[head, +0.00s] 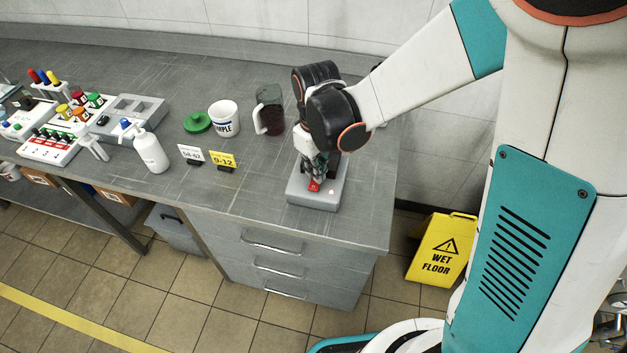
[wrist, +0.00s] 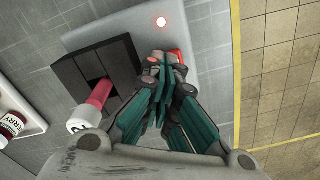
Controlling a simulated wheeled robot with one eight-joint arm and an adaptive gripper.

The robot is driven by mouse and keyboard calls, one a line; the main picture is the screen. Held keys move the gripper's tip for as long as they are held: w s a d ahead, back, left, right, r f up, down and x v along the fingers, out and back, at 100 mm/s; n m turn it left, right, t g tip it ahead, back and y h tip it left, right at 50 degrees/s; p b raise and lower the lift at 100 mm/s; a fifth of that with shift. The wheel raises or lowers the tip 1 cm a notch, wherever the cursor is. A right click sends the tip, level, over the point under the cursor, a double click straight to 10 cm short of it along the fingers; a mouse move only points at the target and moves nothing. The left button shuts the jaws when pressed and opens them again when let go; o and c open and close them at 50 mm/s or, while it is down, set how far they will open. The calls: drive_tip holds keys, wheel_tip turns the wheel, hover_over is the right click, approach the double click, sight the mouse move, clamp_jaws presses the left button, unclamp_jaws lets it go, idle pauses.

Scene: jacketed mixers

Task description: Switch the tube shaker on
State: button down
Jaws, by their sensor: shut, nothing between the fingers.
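The tube shaker (head: 300,196) is a light grey box near the right front end of the bench. In the wrist view its grey top (wrist: 202,18) carries a black block (wrist: 88,72) holding a tube with a pink-red body (wrist: 100,92) and white cap. A red rocker switch (head: 314,186) sits on its front part; it also shows in the wrist view (wrist: 175,54), partly hidden by my fingers. A small lamp (wrist: 161,22) glows pinkish-white beside it. My gripper (head: 317,175) points down, shut and empty, with its fingertips at the switch. I cannot tell whether they touch it.
Left of the shaker stand a dark jug (head: 269,112), a white pot (head: 224,119), a green lid (head: 198,122), two small signs (head: 222,160) and a white bottle (head: 150,150). A yellow wet-floor sign (head: 442,247) stands right of the bench.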

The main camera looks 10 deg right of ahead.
drive_tip(key=shift+r+p, duration=1.65)
drive_tip(key=shift+r, duration=1.05)
drive_tip(key=shift+w, duration=0.1)
